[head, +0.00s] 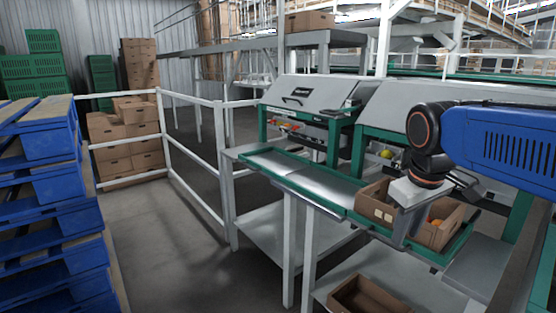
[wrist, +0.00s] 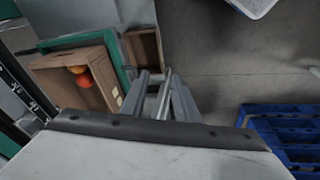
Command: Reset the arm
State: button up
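My gripper (head: 402,236) hangs from the wrist at the right, pointing down beside and in front of a cardboard box on the green-edged shelf. In the wrist view my gripper (wrist: 156,72) shows two grey fingers with a narrow gap between them and nothing held. The cardboard box (head: 376,208) holds a few red-orange tomatoes (head: 436,222). In the wrist view the box (wrist: 50,78) lies left of the fingers, with two tomatoes (wrist: 84,80) inside. The fingers hide part of the box in the head view.
A green-edged metal shelf (head: 284,163) runs along the packing station. Another cardboard box (head: 345,296) lies on the lower shelf. A white railing (head: 191,192) stands left of it. Blue pallets (head: 48,225) are stacked at the far left. The floor between the pallets and railing is clear.

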jog(key=s+f+m+t, duration=0.2)
jog(key=s+f+m, duration=0.2)
jog(key=s+f, duration=0.8)
jog(key=shift+s+d+f+y, duration=0.25)
jog(key=shift+s+f+y, duration=0.15)
jog(key=shift+s, duration=0.1)
